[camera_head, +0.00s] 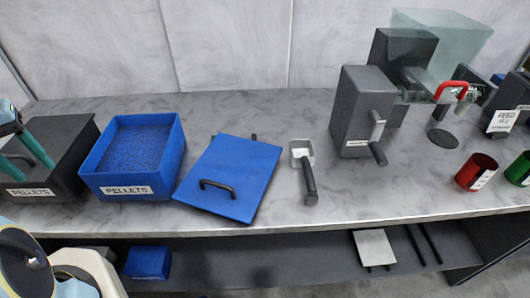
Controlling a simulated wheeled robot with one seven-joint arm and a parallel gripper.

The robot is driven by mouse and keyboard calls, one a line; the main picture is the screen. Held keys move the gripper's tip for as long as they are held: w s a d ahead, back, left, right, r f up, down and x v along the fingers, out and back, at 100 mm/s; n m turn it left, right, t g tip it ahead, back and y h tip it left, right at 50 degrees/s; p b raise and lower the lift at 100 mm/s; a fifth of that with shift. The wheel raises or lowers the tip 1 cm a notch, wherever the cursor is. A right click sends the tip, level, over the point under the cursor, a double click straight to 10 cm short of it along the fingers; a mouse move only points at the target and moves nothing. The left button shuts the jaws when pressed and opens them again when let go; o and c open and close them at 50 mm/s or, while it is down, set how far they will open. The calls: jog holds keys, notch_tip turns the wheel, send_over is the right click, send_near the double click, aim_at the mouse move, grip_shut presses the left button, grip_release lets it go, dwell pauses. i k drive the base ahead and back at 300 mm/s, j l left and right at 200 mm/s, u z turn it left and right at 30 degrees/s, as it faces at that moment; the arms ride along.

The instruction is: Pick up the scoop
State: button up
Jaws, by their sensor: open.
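The scoop (309,183) lies on the grey marbled counter, right of the blue lid. Its pale square metal head points to the back and its black handle points to the front edge. My gripper (28,160) shows only partly at the left edge. Its teal fingers are apart and appear over the dark box labelled PELLETS (62,160). It is far to the left of the scoop and holds nothing that I can see.
An open blue bin of pellets (134,187) and a blue lid with a black handle (243,170) lie between my gripper and the scoop. A dark grey machine (350,105) stands right of the scoop. A red cup (474,171) is farther right. A lower shelf (300,262) runs beneath.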

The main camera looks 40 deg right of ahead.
aim_at(303, 153)
jog(key=k+l+u, duration=0.35)
jog(key=k+u, duration=0.35)
jog(key=k+l+u, duration=0.15)
jog(key=k+u, duration=0.25)
jog(key=k, duration=0.9)
jog(key=u, duration=0.05)
